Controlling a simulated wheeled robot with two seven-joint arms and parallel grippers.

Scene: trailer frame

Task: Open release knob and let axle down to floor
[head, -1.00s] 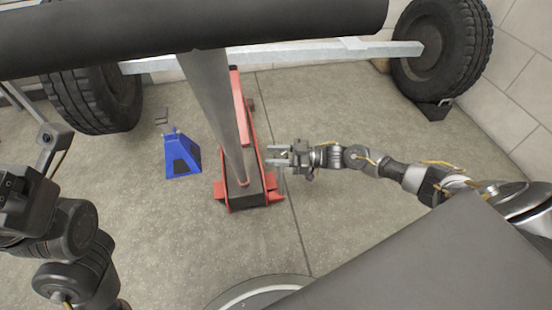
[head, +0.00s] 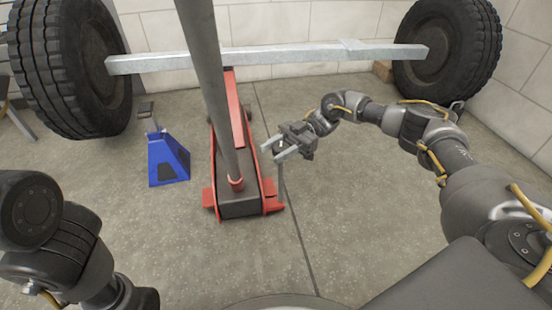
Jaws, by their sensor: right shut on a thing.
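The axle (head: 275,55) is a grey square beam between two black wheels, the left wheel (head: 68,68) and the right wheel (head: 445,50). A red floor jack (head: 217,160) reaches under the axle with its far end; the contact there is hidden by its handle. The long grey handle (head: 213,85) leans up and away from its red socket. My right gripper (head: 272,152) is right of the jack, shut on the release knob, which is mostly hidden between the fingers. A thin grey rod (head: 281,185) runs below it beside the jack. My left gripper is out of view.
A blue axle stand (head: 166,158) stands on the floor left of the jack. A block (head: 383,70) is near the right wheel. The concrete floor (head: 345,215) right of the jack is clear. A pale block wall closes the back.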

